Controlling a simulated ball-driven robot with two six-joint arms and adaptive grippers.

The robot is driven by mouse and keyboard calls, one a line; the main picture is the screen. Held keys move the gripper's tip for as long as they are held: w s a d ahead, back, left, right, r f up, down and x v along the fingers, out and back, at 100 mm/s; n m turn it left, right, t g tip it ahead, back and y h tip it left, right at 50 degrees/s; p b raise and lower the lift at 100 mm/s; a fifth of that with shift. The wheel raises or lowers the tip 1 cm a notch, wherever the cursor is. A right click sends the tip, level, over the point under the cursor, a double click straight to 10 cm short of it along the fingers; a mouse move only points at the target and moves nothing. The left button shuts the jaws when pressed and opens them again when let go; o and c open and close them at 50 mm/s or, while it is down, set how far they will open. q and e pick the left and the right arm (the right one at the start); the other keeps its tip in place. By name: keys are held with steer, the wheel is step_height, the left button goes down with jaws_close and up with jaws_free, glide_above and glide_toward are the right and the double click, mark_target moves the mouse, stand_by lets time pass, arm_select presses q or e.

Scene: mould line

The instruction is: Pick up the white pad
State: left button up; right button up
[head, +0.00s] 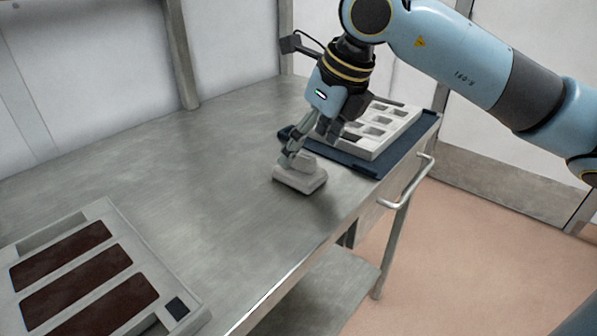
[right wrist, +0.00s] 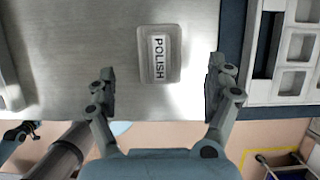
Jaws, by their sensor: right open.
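The white pad (head: 299,181) is a pale, rounded block lying flat on the metal table, left of the blue mat. In the right wrist view the pad (right wrist: 146,70) shows a label reading POLISH on its top. My right gripper (head: 296,155) is open and empty just above the pad, pointing down. In the right wrist view the fingers of my right gripper (right wrist: 161,88) are spread wide, with the pad between them in the picture and space on both sides. The head view does not clearly show whether a finger touches it. My left gripper is not recognisable.
A white mould tray (head: 369,153) stands on a dark blue mat (head: 378,167) behind and right of the pad. A grey tray (head: 118,246) with brown-filled slots is at the front left. A rail handle (head: 410,186) juts from the table's edge. The table's middle is clear.

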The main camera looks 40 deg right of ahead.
mark_target(304, 155)
steer(key=shift+x, duration=2.7)
steer(key=c, duration=1.3)
